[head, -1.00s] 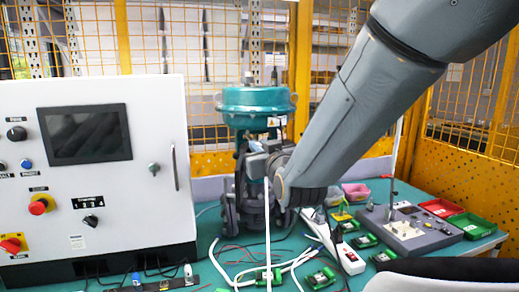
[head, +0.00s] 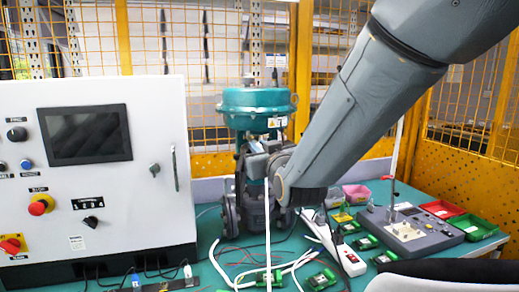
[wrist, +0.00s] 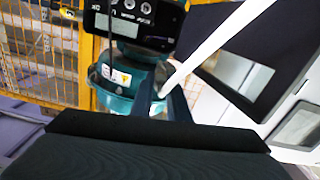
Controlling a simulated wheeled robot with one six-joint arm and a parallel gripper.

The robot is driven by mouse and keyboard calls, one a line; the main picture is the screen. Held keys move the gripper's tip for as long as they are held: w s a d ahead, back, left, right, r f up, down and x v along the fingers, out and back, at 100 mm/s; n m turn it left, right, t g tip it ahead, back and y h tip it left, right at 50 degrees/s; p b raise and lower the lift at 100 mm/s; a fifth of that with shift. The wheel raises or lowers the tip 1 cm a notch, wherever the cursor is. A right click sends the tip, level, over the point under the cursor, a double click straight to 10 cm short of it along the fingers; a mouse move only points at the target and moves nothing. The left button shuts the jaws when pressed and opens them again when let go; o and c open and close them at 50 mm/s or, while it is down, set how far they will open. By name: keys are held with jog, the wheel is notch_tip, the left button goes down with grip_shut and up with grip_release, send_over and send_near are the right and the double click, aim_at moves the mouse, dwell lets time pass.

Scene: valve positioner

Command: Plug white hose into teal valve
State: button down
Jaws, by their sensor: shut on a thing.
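The teal valve (head: 257,103) stands upright on the table, left of my forearm in the head view. Its round teal top also shows in the wrist view (wrist: 118,100), beyond my fingers. My gripper (wrist: 163,93) is shut on the white hose (wrist: 222,36), which runs from between the dark fingers to the upper right in the wrist view. In the head view a thin white length of hose (head: 267,235) hangs straight down in front of the valve. My wrist is close to the valve's lower right side there. The fingertips and the valve's port cannot be made out.
A white control cabinet (head: 90,170) stands left of the valve. Right of my arm are a grey test box (head: 410,230), a red tray (head: 440,209) and a green tray (head: 472,226). A white power strip (head: 340,252) and loose cables lie in front. Yellow mesh fencing closes the back.

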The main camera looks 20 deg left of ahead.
jog(key=shift+w+a, duration=0.25)
jog(key=shift+w, duration=0.15)
jog(key=c, duration=1.6)
grip_release()
